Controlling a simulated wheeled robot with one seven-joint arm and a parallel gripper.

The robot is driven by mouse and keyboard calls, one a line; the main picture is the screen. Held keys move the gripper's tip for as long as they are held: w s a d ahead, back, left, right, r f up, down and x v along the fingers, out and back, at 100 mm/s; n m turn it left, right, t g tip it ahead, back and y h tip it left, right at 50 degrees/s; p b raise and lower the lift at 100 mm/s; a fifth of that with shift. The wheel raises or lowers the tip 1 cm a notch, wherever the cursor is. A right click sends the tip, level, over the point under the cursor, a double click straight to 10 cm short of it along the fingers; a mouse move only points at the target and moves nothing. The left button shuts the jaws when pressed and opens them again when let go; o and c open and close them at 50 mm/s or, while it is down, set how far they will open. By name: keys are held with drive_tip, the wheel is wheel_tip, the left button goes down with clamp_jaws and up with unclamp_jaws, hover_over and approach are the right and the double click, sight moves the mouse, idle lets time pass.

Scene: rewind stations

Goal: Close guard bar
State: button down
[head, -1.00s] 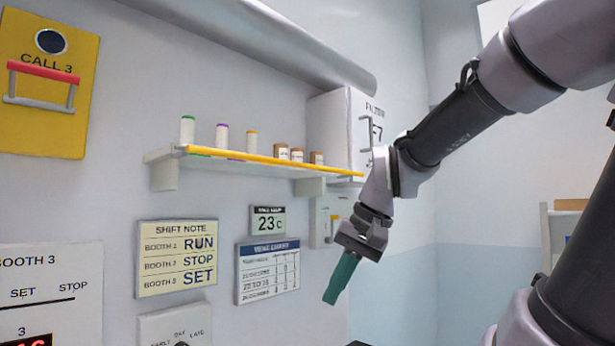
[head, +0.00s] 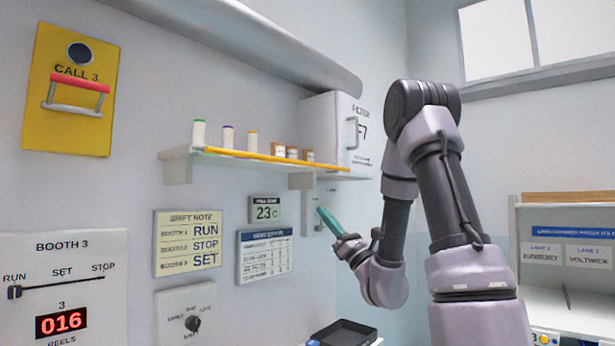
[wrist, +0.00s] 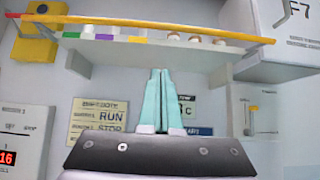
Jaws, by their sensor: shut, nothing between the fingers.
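No label in view names the guard bar. A bar with a red grip on metal legs (head: 75,84) sits below the round button on the yellow CALL 3 panel (head: 62,130), at the upper left of the head view. A long yellow bar (head: 260,157) runs along the front edge of the wall shelf; it also crosses the top of the wrist view (wrist: 150,28). My gripper (head: 322,212) is shut and empty, its teal fingers pointing up and left below the shelf's right end. In the wrist view, my gripper (wrist: 160,72) is below the shelf, apart from both bars.
Several spools and jars stand on the shelf (head: 176,168). A white filter box (head: 325,125) is at its right end. A small wall switch panel (head: 312,222) is behind my fingers. A dark tray (head: 343,335) lies below, and a rack (head: 585,300) stands at right.

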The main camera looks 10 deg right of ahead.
sight(296, 162)
drive_tip(key=s+d+r+x, duration=0.1)
drive_tip(key=r+x, duration=0.1)
drive_tip(key=x, duration=1.1)
drive_tip(key=shift+s, duration=0.4)
drive_tip(key=shift+d, duration=0.1)
drive_tip(key=shift+s+r+g+h, duration=0.15)
drive_tip(key=shift+r+g+h, duration=0.1)
drive_tip(key=shift+g+h, duration=0.05)
